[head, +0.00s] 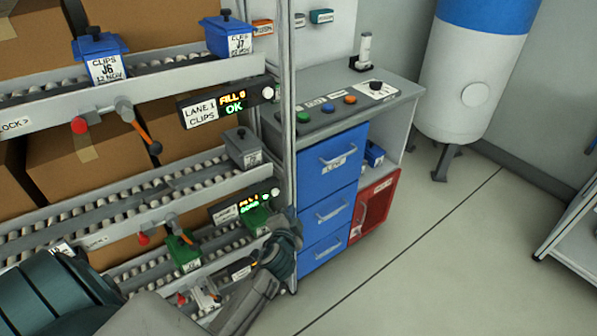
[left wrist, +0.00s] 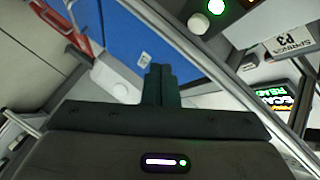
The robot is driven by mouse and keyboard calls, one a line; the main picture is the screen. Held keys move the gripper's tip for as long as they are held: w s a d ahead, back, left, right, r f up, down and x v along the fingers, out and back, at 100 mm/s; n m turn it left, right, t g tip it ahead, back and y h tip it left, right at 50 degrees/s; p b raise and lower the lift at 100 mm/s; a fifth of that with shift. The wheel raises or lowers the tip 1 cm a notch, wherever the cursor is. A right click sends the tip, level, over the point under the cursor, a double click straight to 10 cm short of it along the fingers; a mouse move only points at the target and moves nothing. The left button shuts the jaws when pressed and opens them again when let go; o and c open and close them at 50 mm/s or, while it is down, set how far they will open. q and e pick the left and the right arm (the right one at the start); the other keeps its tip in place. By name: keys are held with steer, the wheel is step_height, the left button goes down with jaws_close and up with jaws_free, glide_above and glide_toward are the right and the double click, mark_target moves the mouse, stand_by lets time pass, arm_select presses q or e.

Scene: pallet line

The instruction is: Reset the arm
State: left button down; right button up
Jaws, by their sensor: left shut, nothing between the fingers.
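My left arm comes in from the lower left of the head view. Its gripper (head: 286,236) is in front of the rack's front post, near the lower lane and left of the blue drawers. In the left wrist view the left gripper's fingers (left wrist: 158,84) are together with nothing between them. My right gripper is not in view.
The roller rack (head: 150,200) holds blue bins (head: 100,68), a grey bin (head: 243,148) and green bins (head: 184,252). A cabinet with blue drawers (head: 328,160) and a red box (head: 374,208) stands to the right. A white tank (head: 470,75) is behind.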

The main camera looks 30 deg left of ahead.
arm_select(q)
steer(key=s+d+f+n+g+h, duration=0.15)
steer(key=s+f, duration=0.35)
steer(key=f, duration=0.5)
steer(key=s+f+g+h, duration=0.1)
steer(key=s+f+g, duration=0.3)
steer(key=f, duration=0.6)
steer(key=s+f+n+g+h, duration=0.1)
steer(key=s+f, duration=0.5)
steer(key=f, duration=0.5)
steer(key=s+f+n+g, duration=0.1)
steer(key=s+f+g, duration=0.1)
steer(key=s+f, duration=0.4)
steer(key=s+d+f+n+g+h, duration=0.1)
steer(key=s+f, duration=0.4)
steer(key=s, duration=0.9)
steer(key=s+d+f+n+g, duration=0.1)
steer(key=s+f+n+g, duration=0.1)
steer(key=s+f, duration=0.4)
steer(key=s+g, duration=0.1)
steer(key=s, duration=0.3)
steer(key=shift+d+f+h, duration=0.15)
steer(key=shift+f+h, duration=0.2)
steer(key=shift+w, duration=0.1)
